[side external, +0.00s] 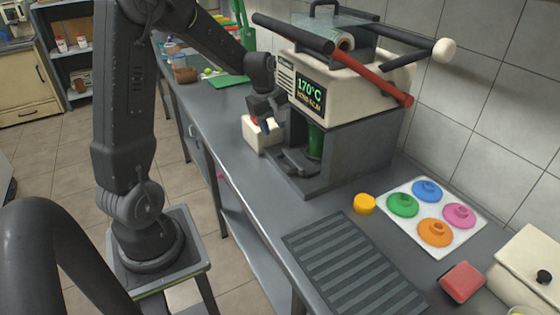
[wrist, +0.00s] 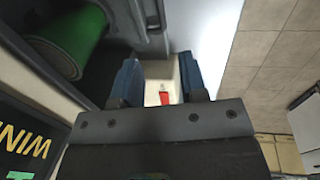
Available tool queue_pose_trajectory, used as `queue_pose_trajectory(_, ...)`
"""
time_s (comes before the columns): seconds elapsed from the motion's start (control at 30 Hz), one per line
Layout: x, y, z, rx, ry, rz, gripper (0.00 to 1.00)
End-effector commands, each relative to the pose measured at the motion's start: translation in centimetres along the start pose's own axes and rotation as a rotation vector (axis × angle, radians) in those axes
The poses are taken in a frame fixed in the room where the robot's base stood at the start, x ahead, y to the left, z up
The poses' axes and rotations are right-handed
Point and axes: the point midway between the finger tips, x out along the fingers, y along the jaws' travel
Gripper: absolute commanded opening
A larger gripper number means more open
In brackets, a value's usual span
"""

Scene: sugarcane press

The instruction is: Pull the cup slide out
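The press (side external: 345,85) stands on the counter with a lit 170°C display. A green cup (side external: 316,142) sits in its lower bay, on a dark ledge (side external: 297,160) that looks like the cup slide. In the wrist view the cup (wrist: 68,42) is at upper left, beside dark grey parts at the top. My gripper (side external: 266,124) is in front of the press, left of the bay and apart from the cup. Its blue fingers (wrist: 160,78) are apart. A white block with a red piece (wrist: 164,97) shows through the gap; contact cannot be told.
The white block (side external: 256,141) stands on the counter (side external: 260,205) left of the bay. A red lever (side external: 372,78) slants across the press. A yellow piece (side external: 364,204), a white tray (side external: 455,243) of coloured lids and a ribbed mat (side external: 350,265) lie to the right.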

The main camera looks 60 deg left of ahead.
Motion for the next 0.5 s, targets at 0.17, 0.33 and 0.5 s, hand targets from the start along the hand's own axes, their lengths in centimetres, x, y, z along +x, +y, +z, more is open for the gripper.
queue_pose_trajectory(0.17,1.8,0.0,-0.1,-0.008,-0.004,-0.005,0.39)
queue_pose_trajectory(0.33,5.0,-0.1,0.0,-0.006,-0.004,-0.007,0.39)
queue_pose_trajectory(0.5,8.6,-0.1,0.0,-0.005,-0.004,-0.007,0.39)
